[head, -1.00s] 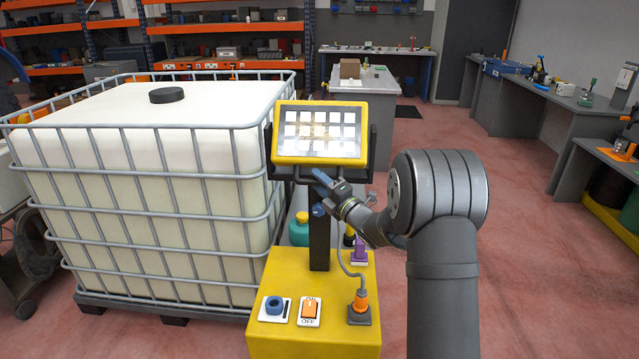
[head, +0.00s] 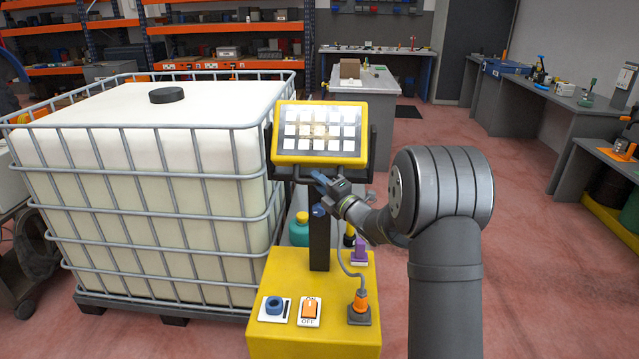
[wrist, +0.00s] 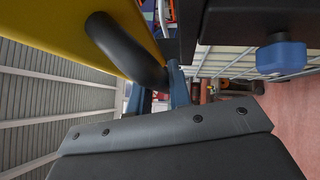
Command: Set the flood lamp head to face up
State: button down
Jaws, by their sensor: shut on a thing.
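The flood lamp head (head: 320,158) is a yellow box with a lit grid of white cells. It sits in a dark bracket on a post, its lit face toward the head camera and leaning partly upward. My gripper (head: 320,178) is at its lower edge, with blue fingertips shut on the dark handle under the head. In the wrist view the curved black handle (wrist: 125,50) comes off the yellow housing and runs to my blue fingers (wrist: 162,98); their exact contact is partly hidden. A blue knob (wrist: 282,57) is on the post side.
The yellow base (head: 260,340) carries a blue ring, an orange ON/OFF switch (head: 310,308) and an orange plug (head: 360,302) with a grey cable. A caged white tank (head: 150,130) stands close on the left. Open floor (head: 540,290) lies to the right.

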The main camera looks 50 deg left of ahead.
aim_at(318, 162)
jog(key=s+d+r+m+h, duration=0.1)
jog(key=r, duration=0.1)
jog(key=s+d+r+m+h, duration=0.1)
jog(key=r, duration=0.2)
jog(key=s+d+r+m+h, duration=0.1)
jog(key=r, duration=0.2)
jog(key=shift+r+m+h, duration=0.2)
jog(key=shift+m+h, duration=0.2)
jog(key=shift+s+d+r, duration=0.1)
jog(key=shift+r, duration=1.2)
jog(key=c, duration=1.5)
grip_release()
jog(key=shift+o, duration=0.9)
jog(key=d+r, duration=0.2)
jog(key=d, duration=1.5)
jog(key=shift+r, duration=0.25)
